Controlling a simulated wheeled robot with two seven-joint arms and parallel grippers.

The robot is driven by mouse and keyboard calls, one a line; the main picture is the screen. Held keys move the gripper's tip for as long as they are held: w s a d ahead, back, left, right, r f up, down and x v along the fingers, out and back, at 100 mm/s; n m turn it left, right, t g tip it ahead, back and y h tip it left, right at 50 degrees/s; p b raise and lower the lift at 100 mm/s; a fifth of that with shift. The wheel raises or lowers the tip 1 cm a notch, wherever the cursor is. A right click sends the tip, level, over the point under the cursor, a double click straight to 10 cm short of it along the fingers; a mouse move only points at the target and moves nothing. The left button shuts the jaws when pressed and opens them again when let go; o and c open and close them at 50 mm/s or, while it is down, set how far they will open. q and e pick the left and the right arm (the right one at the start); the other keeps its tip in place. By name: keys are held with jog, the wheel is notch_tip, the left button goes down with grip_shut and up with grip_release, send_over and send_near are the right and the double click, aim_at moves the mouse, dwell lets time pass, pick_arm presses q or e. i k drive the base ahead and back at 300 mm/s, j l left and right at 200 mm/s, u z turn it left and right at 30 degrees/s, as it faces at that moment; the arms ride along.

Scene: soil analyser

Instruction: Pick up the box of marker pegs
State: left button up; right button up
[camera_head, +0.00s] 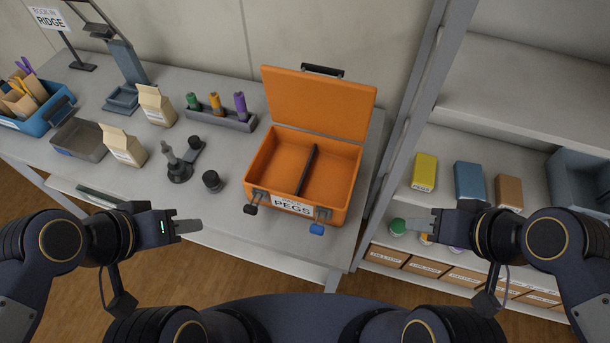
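An open orange case (352,188) stands on the bench with its lid up. Its front label reads PEGS, and a dark divider splits its inside into two compartments, which look empty. A small yellow box (425,171) stands upright on the shelf to the right, with a small label that seems to read PEGS. My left gripper (190,227) is in front of the bench, left of the case and apart from it. My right gripper (420,225) is in front of the shelf, below the yellow box in the picture. Both hold nothing visible; their finger gaps are unclear.
A blue box (469,182) and a brown box (508,192) stand right of the yellow box. A shelf upright (405,125) separates bench and shelf. The bench holds paper bags (123,147), a peg rack (232,122), a grey tray (80,141) and a blue caddy (45,119).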

aim_at(424, 165)
jog(key=l+u, duration=0.35)
jog(key=k+l+u, duration=0.15)
jog(key=l+u, duration=0.2)
jog(key=l, duration=0.15)
